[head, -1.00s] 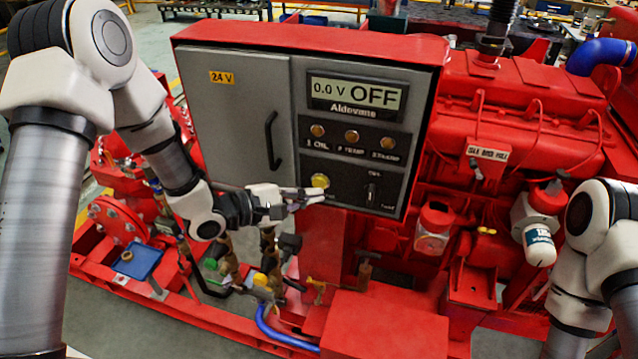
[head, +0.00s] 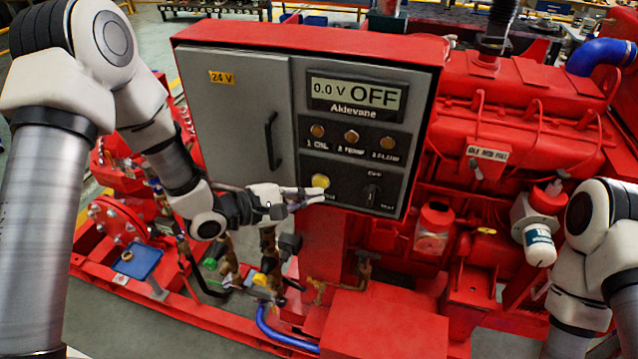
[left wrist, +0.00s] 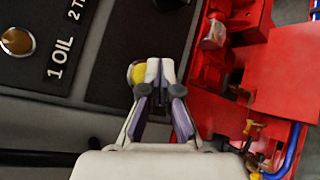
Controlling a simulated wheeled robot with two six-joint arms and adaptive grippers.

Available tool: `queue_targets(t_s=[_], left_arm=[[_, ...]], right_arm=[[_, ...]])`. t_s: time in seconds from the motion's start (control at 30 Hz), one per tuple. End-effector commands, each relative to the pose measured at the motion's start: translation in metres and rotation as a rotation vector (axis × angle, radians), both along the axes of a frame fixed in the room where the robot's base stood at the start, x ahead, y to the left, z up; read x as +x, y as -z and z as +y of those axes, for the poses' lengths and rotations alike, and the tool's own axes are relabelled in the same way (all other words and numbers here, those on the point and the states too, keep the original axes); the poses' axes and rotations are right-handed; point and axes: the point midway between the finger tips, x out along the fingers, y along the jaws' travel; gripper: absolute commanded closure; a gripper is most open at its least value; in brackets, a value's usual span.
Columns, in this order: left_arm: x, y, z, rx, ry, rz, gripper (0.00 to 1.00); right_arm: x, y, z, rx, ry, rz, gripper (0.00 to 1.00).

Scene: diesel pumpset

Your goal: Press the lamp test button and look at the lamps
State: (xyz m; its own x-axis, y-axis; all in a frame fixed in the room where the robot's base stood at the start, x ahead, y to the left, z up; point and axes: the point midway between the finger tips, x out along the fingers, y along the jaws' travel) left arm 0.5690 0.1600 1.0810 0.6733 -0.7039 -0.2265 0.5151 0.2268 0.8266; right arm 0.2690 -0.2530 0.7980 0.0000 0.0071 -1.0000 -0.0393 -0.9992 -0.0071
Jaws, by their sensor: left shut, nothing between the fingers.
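The yellow button (head: 320,181) sits low on the dark panel of the grey control box (head: 235,125). Three lamps, 1 (head: 317,130), 2 (head: 352,136) and 3 (head: 388,142), sit in a row above it and look dull amber. My left gripper (head: 324,195) is shut and empty, its fingertips just below the button in the head view. In the left wrist view its fingertips (left wrist: 161,68) partly cover the right side of the yellow button (left wrist: 137,73). I cannot tell whether they touch it. My right gripper is out of view.
The display (head: 355,95) reads 0.0 V OFF. A black rotary switch (head: 371,195) is right of the button, and a door handle (head: 272,143) is to the left. Red engine parts (head: 530,110) fill the right side. Pipes and valves lie below my left gripper.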

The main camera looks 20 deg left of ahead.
Motion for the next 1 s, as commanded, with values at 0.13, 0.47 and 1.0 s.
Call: queue_targets(t_s=[0.13,0.47,1.0], left_arm=[[0.005,-0.002,0.0,0.001,0.001,0.0,1.0],[0.007,0.0,0.0,0.0,0.0,0.0,1.0],[0.012,0.0,-0.001,0.001,0.001,0.001,1.0]], right_arm=[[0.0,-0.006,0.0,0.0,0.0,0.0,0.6],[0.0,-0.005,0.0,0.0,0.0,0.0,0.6],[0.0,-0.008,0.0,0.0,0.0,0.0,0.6]])
